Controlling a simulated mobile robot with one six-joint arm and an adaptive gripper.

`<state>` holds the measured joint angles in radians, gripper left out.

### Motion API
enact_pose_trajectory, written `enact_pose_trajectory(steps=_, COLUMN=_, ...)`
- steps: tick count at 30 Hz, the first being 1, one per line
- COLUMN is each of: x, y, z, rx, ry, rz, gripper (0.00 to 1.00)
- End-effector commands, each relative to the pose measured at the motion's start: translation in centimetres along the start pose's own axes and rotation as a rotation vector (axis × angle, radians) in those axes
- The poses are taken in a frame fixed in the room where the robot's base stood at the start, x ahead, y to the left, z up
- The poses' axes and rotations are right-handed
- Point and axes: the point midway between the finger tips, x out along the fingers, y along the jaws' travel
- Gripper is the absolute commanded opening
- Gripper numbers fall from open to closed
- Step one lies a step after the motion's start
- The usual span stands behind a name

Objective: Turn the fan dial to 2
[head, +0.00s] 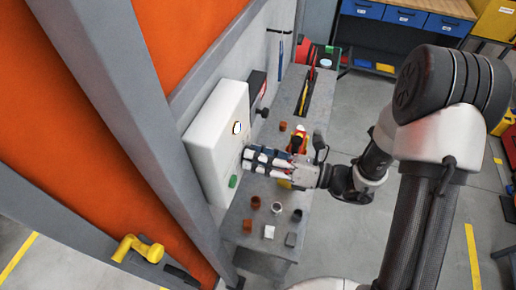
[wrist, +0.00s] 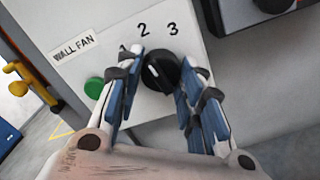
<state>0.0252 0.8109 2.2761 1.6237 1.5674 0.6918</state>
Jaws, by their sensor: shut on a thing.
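The fan dial (wrist: 162,72) is a black round knob on a light panel marked 1, 2 and 3 in the wrist view. Its white pointer line is on the knob's left side and leans up and left; I cannot tell exactly which number it meets. A "WALL FAN" label (wrist: 74,47) is left of the numbers. My gripper (wrist: 164,62) has one blue-padded finger on each side of the dial and is shut on it. In the head view my gripper (head: 250,159) reaches the white box (head: 212,135) and hides the dial.
A green button (wrist: 94,88) is left of the dial. Another dark control (wrist: 270,8) is at upper right. Below the box, a grey bench (head: 262,244) holds several small cups and blocks.

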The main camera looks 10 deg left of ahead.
Motion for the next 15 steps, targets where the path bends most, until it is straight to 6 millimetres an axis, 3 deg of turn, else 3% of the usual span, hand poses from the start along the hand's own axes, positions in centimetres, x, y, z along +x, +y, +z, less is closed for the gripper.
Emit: enact_pose_trajectory(steps=15, x=0.0, y=0.03, z=-0.04, rx=0.149, ry=0.0, rz=0.0, gripper=0.11)
